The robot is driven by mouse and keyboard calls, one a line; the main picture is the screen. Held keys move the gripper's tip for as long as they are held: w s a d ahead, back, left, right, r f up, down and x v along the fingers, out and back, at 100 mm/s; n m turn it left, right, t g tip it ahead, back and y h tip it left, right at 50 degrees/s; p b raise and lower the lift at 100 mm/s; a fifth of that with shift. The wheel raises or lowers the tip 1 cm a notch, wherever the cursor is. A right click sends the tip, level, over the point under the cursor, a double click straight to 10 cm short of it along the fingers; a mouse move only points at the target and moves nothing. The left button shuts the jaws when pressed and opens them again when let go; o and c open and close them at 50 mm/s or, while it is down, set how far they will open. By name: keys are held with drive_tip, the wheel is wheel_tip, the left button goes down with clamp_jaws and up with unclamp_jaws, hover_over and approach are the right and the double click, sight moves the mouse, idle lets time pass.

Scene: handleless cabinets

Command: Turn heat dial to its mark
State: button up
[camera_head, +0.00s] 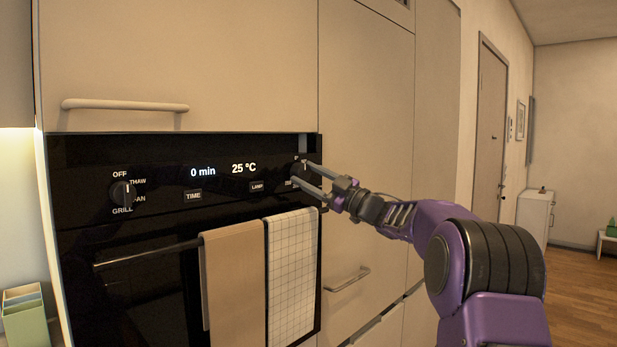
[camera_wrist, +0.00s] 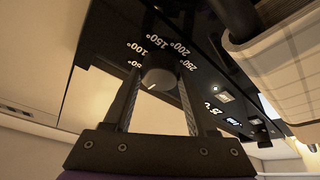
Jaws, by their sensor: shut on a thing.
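The heat dial (camera_wrist: 158,77) is a dark round knob at the right end of the black oven control panel (camera_head: 225,192). In the wrist view, degree numbers including 100, 150, 200 and 250 are printed around it. A short pale pointer line shows on its face, near the lower edge in the picture; I cannot tell exactly which number it lines up with. My gripper (camera_head: 301,172) reaches the dial from the right, with one finger on either side, shut on it. In the head view the fingers mostly hide the dial.
The mode dial (camera_head: 123,193), marked OFF, THAW, FAN and GRILL, is at the panel's left. The display (camera_head: 222,170) reads 0 min and 25 °C. Two towels (camera_head: 235,275) hang on the oven handle (camera_head: 140,255) below. A cabinet handle (camera_head: 347,280) sits lower right, under my arm.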

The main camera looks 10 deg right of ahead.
drive_tip(key=o, duration=1.4)
drive_tip(key=shift+c, duration=0.2)
drive_tip(key=b+v, duration=0.2)
drive_tip(key=v, duration=1.5)
drive_tip(key=shift+d, duration=0.15)
drive_tip(key=shift+s, duration=0.1)
